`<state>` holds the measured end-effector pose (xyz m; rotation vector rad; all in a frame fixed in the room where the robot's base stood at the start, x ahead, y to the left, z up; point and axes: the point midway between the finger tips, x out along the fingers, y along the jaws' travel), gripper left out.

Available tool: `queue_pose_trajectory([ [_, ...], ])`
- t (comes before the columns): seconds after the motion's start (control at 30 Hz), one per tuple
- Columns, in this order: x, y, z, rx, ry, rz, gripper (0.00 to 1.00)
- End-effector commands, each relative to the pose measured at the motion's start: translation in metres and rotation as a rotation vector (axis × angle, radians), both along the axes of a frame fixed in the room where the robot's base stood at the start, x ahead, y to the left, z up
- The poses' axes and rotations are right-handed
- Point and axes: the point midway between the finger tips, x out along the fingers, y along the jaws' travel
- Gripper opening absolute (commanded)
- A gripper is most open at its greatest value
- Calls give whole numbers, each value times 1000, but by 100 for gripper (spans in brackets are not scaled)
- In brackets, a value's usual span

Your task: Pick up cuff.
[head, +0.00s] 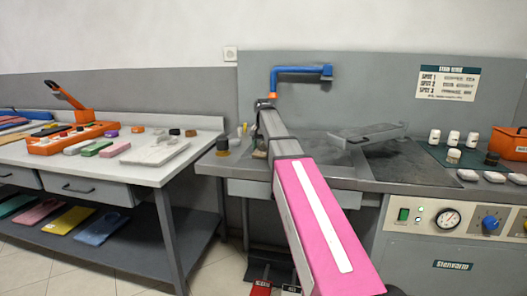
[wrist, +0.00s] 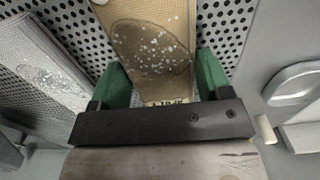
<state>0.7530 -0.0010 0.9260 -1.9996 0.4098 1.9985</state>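A tan, woven-looking piece (wrist: 150,45), which I take to be the cuff, lies on a perforated metal surface in the wrist view. It has a darker round stain with white specks, and small lettering at its near end that I cannot read. My gripper (wrist: 163,80) has its green fingers wide apart, one on each side of the piece. I cannot tell whether the fingers touch it. In the head view my arm reaches over the grey counter, and it hides the fingertips and the piece.
Another pale speckled piece (wrist: 40,65) lies left of my gripper. A rounded metal part (wrist: 292,83) is at right. In the head view, a blue spout (head: 300,70) and a grey board (head: 368,132) are near my arm. White jars (head: 453,138) stand to the right.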

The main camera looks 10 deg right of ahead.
Motion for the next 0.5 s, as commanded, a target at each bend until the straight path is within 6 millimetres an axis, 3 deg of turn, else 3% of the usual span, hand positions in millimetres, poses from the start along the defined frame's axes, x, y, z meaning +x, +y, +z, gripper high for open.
queue_pose_trajectory([
  [0.03, 0, 0, 0, 0, 0, 0, 54],
  [0.07, 0, 0, 0, 0, 0, 0, 47],
  [0.5, 0, 0, 5, 0, 0, 0, 46],
])
